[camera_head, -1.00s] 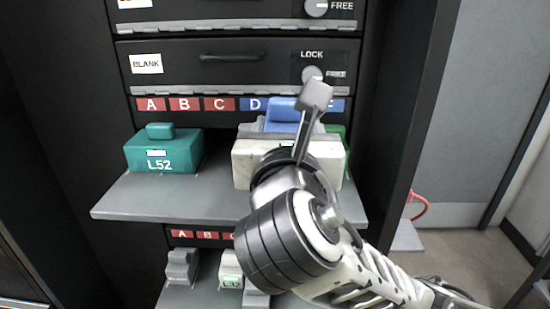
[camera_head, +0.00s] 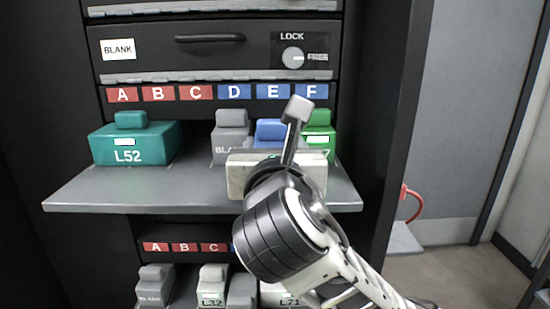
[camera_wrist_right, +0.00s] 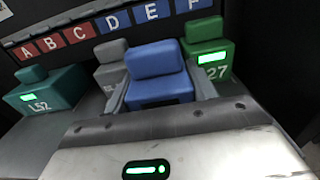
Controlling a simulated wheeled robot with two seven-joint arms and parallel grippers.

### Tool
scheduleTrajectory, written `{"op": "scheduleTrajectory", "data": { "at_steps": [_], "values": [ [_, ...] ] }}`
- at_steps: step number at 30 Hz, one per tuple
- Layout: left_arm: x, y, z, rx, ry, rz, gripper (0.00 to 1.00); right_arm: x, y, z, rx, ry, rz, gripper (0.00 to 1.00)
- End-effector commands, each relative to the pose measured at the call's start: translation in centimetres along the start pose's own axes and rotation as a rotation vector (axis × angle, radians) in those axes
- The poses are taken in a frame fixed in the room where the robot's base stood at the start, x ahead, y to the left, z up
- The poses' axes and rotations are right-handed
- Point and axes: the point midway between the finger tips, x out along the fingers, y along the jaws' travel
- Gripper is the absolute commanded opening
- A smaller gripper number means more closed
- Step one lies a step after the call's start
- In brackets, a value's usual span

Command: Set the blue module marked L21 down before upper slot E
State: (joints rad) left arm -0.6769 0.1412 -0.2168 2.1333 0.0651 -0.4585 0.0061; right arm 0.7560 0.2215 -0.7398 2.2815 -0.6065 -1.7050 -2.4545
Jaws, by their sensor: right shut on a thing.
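The blue module (camera_head: 270,131) stands low at the shelf under the blue E label (camera_head: 273,91), between a grey and a green module. It also shows in the right wrist view (camera_wrist_right: 160,62). Its L21 marking is hidden. My right gripper (camera_wrist_right: 160,90) is shut on it, one grey finger on each side. In the head view the pale gripper body (camera_head: 241,176) hides the module's lower part. I cannot tell whether its base touches the shelf. My left gripper is not in view.
A grey blank module (camera_head: 230,133) stands under D and a green module (camera_head: 319,122) under F, both close beside the blue one. A teal L52 module (camera_head: 135,143) stands at the left. The grey shelf (camera_head: 110,190) is bare in front. A lower shelf holds several grey modules.

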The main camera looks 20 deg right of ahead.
Motion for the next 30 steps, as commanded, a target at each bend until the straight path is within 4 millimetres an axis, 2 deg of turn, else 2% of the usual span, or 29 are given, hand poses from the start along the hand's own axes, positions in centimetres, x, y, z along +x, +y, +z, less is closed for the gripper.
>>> {"op": "scheduleTrajectory", "data": {
  "at_steps": [7, 8, 9, 10, 21, 26, 30],
  "values": [
    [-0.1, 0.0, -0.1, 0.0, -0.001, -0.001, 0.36, 0.0, 0.0, -0.2, 0.001, -0.001, 0.0, 0.28],
    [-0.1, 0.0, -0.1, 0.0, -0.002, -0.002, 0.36, 0.0, 0.0, -0.3, 0.001, 0.001, 0.0, 0.62],
    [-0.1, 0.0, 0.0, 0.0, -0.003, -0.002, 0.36, 0.0, 0.0, -0.3, 0.001, 0.001, 0.0, 0.73],
    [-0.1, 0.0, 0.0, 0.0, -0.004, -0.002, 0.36, 0.0, 0.0, -0.3, 0.001, 0.001, 0.0, 0.78],
    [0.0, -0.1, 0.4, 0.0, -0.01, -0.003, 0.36, -0.1, 0.0, 0.2, 0.002, -0.002, 0.001, 0.78],
    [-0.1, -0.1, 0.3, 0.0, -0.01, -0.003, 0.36, -2.6, 0.1, 0.2, 0.003, -0.002, 0.005, 0.78],
    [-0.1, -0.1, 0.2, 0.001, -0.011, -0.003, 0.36, -6.0, 0.2, 0.2, 0.005, -0.003, 0.008, 0.78]
  ]
}}
